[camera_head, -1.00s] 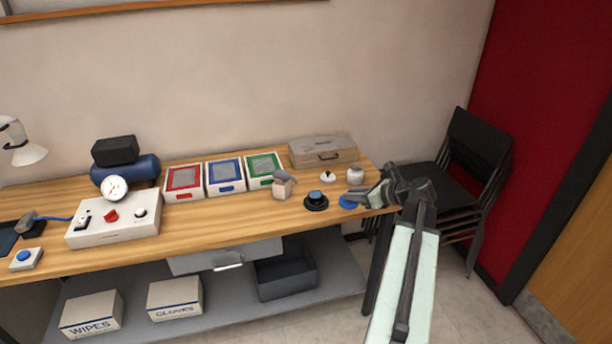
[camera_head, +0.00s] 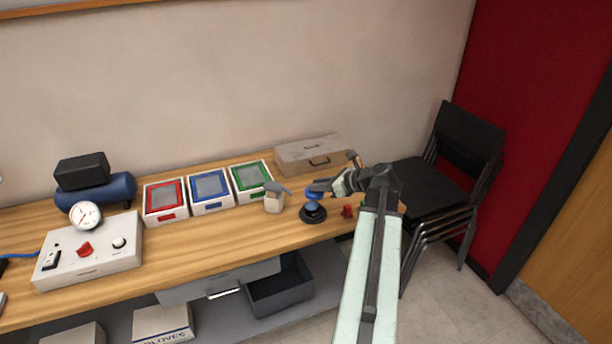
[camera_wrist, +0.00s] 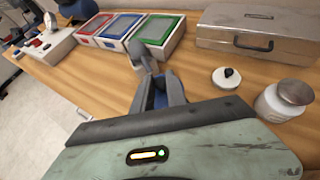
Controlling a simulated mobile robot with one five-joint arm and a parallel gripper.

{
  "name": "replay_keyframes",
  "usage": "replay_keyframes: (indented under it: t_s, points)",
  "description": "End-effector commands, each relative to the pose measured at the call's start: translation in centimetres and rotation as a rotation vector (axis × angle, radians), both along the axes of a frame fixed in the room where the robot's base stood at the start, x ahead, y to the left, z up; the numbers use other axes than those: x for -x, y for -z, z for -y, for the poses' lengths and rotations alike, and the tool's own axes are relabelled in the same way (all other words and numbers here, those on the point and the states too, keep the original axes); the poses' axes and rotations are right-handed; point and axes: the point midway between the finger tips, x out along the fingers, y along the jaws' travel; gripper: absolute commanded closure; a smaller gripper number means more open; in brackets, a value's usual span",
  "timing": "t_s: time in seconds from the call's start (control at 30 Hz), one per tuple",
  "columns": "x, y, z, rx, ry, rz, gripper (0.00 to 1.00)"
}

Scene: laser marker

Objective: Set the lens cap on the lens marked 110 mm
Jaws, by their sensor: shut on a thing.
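My gripper (camera_head: 316,190) is shut on a blue round piece (camera_head: 312,195), which looks like the lens cap. It holds this just above a dark round piece (camera_head: 313,214) with a wide black base and a blue upper part, possibly a lens. I cannot tell whether they touch. In the wrist view, a bit of the blue piece (camera_wrist: 160,99) shows between the jaws of my gripper (camera_wrist: 158,92), and the dark piece is hidden. No 110 mm marking can be read.
Three white boxes with red (camera_head: 166,200), blue (camera_head: 210,191) and green (camera_head: 251,180) frames stand left. A beige block with a grey top (camera_head: 273,202) is close by. A metal case (camera_head: 310,154) stands behind. A white lid (camera_wrist: 226,79) and jar (camera_wrist: 284,100) are right. A small red thing (camera_head: 347,211) sits near the edge.

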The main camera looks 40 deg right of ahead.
Motion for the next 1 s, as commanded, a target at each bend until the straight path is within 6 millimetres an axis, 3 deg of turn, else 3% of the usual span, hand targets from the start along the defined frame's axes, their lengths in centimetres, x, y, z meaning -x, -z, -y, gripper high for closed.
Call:
replay_keyframes:
  t_s: [0.47,1.0]
  points:
    - [0.3,0.2,0.4,0.0,0.008,0.0,1.0]
    - [0.5,5.7,0.6,0.0,0.013,0.0,1.0]
